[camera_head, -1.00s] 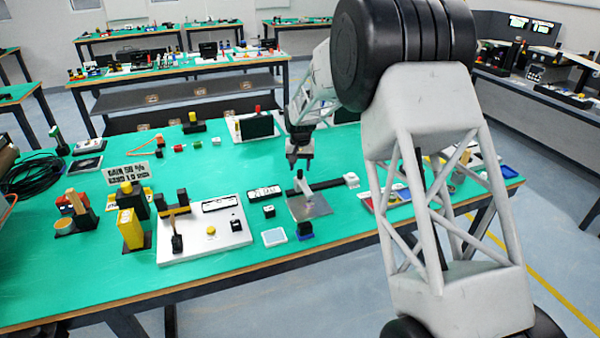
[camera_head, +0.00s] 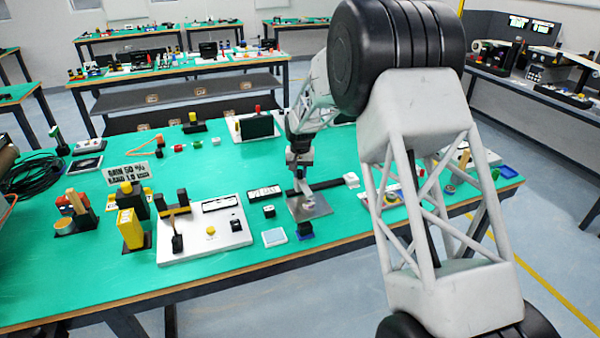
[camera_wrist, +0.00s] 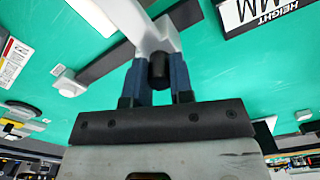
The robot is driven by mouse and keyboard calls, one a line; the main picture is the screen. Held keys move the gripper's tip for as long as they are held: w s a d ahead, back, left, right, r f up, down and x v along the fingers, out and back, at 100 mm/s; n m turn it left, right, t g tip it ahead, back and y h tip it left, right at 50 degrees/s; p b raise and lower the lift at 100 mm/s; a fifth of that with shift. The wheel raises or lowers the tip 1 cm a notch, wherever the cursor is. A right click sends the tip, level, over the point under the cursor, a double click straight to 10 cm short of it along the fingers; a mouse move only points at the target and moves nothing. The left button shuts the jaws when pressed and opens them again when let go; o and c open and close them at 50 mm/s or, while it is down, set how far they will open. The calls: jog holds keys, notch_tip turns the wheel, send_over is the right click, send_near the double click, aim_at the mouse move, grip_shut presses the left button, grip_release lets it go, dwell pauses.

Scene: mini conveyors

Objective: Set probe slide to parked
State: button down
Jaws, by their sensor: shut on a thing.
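The probe slide is a black rail (camera_head: 325,184) with a white end block (camera_head: 351,180) at its right, beside a grey metal plate (camera_head: 318,208). In the wrist view, the rail (camera_wrist: 106,62) runs diagonally behind a white carriage arm (camera_wrist: 151,33). A black knob (camera_wrist: 159,67) on the carriage sits between the two blue fingers. My gripper (camera_head: 301,172), also seen in the wrist view (camera_wrist: 159,75), points down at the slide and is shut on this knob. In the head view, my gripper hides the knob and part of the rail.
A small label sign (camera_head: 264,193) stands left of the rail; the wrist view shows the sign reading HEIGHT and MM (camera_wrist: 260,14). A small black block (camera_head: 269,211), a pale blue pad (camera_head: 274,237) and a dark blue block (camera_head: 305,230) are close by. A white control board (camera_head: 210,240) lies farther left.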

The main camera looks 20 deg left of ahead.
jog(key=w+d, duration=0.9)
jog(key=shift+w+d, duration=0.25)
jog(key=shift+d, duration=0.1)
jog(key=c, duration=1)
grip_release()
jog(key=shift+r, duration=0.2)
notch_tip(320, 180, up, 7)
jog(key=shift+r, duration=0.2)
